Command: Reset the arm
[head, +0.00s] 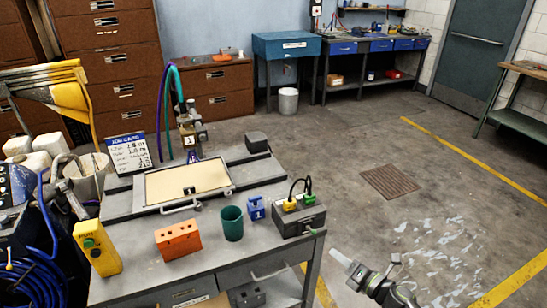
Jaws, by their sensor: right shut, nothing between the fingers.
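My right gripper (346,264) shows at the lower right, in front of the bench's right side and over the bare floor. Its pale fingers are shut with nothing between them. It points to the upper left and is apart from the bench and everything on it. My left gripper does not show in the head view.
The grey workbench (140,289) holds an orange block with holes (177,241), a green cup (232,223), a blue weight-like block (256,208), a dark connector box (299,221), a yellow control box (97,248) and a framed tan panel (188,183). Floor (350,220) right of it is clear.

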